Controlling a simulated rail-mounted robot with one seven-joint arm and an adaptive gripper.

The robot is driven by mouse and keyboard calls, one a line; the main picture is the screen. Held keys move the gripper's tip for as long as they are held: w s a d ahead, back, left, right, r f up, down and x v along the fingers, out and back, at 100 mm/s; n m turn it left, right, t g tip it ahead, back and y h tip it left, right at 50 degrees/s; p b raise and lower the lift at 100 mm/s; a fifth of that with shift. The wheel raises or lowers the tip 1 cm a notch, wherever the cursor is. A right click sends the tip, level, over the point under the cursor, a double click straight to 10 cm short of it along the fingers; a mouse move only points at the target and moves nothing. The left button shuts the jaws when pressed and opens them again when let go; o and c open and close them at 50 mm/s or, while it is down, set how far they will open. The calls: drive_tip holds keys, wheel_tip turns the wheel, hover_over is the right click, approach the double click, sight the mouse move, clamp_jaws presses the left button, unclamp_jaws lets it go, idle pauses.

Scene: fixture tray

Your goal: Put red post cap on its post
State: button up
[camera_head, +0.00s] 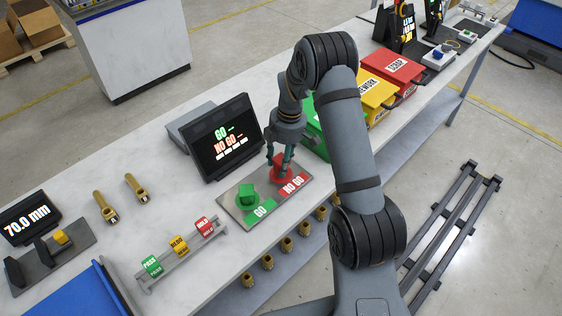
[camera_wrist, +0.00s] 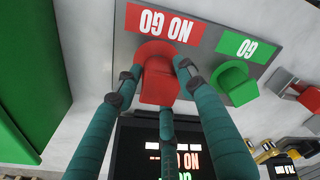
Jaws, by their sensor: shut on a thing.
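The red post cap (camera_head: 284,162) is between the fingers of my gripper (camera_head: 281,168), at the NO GO end of the grey fixture plate (camera_head: 228,204). In the wrist view, my gripper (camera_wrist: 157,82) has its fingers closed around the red cap (camera_wrist: 160,88), just beside the red NO GO label (camera_wrist: 165,23). The red post is hidden under the cap and fingers, so I cannot tell whether the cap is seated on it. A green cap (camera_head: 247,194) stands at the GO end, also seen in the wrist view (camera_wrist: 238,82).
A dark display (camera_head: 225,137) stands close behind the plate. Green, yellow (camera_head: 377,96) and red (camera_head: 391,70) bins stand to the right, the green one close to my arm. A rack of tags (camera_head: 180,252) is at front left.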

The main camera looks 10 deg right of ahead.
drive_tip(key=shift+s+f+b, duration=0.1)
drive_tip(key=shift+f+b, duration=1.15)
drive_tip(key=shift+b, duration=0.1)
idle(1.2)
drive_tip(key=o, duration=1)
drive_tip(key=o, duration=0.4)
drive_tip(key=shift+c, duration=0.2)
drive_tip(key=shift+o, duration=1.1)
drive_tip(key=shift+r, duration=0.1)
drive_tip(key=shift+r+p, duration=2.5)
drive_tip(key=shift+r, duration=1)
drive_tip(key=shift+f, duration=0.1)
